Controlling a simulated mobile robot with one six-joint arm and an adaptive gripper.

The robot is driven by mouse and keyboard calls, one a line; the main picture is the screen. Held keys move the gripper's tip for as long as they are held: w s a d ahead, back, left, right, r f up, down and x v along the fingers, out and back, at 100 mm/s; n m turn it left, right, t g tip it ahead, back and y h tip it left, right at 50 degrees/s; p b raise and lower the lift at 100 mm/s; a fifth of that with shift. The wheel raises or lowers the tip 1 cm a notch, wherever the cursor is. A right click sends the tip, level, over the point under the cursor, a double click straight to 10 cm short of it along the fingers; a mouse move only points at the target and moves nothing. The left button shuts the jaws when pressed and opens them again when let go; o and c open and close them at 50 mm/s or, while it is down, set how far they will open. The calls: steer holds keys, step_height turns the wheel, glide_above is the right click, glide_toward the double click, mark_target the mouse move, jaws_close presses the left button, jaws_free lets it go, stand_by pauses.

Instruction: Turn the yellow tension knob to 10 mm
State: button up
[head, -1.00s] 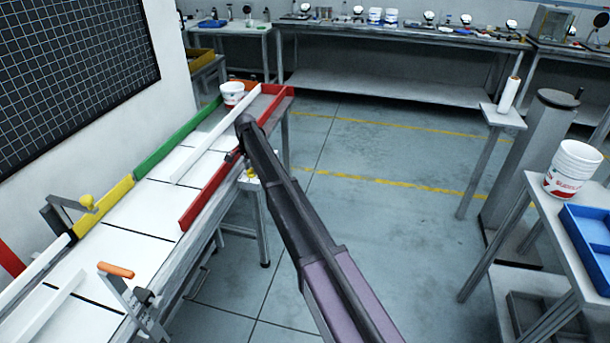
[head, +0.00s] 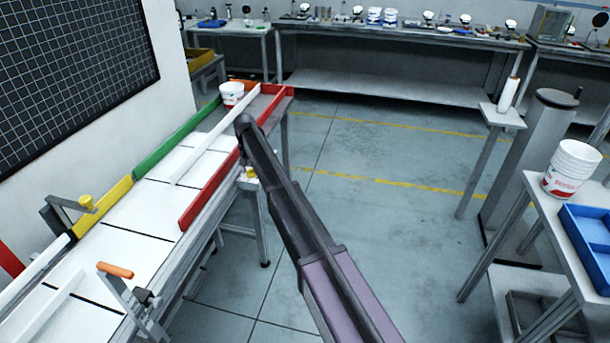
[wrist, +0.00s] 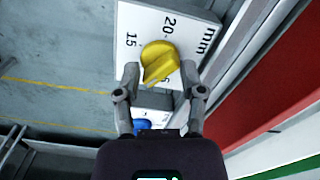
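The yellow tension knob (wrist: 160,61) sits on a white scale plate (wrist: 195,18) in the wrist view. The plate shows the marks 15, 20 and mm, and part of another mark below the knob. The knob's ridge points down and slightly left; I cannot tell its exact reading. My gripper (wrist: 160,69) is open, one finger on each side of the knob, with small gaps showing. In the head view the knob (head: 251,172) appears small beside the conveyor, and my gripper is mostly hidden behind my arm.
A red rail (head: 215,190) runs along the conveyor edge close to the plate. Another yellow knob (head: 86,201) sits on a bracket at the far rail. An orange-handled clamp (head: 115,270) stands at the near edge.

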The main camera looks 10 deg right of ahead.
mark_target(251, 169)
steer(key=n, duration=0.6)
steer(key=shift+r+n+p, duration=0.35)
steer(key=shift+n+p, duration=0.05)
step_height(251, 169, up, 14)
steer(key=p, duration=1.4)
steer(key=s+d+f+m+b, duration=0.2)
steer(key=s+d+m, duration=0.1)
steer(key=s+d, duration=1.5)
steer(key=s, duration=0.3)
steer(key=shift+s+d+f, duration=0.2)
steer(key=shift+s+d, duration=0.1)
steer(key=shift+s, duration=0.05)
steer(key=shift+s, duration=0.1)
steer(key=s+d+m, duration=0.1)
steer(key=s+d, duration=0.3)
steer(key=s, duration=0.6)
steer(key=s+d+m, duration=0.2)
steer(key=s+d, duration=0.3)
steer(key=s, duration=0.4)
steer(key=shift+s, duration=0.4)
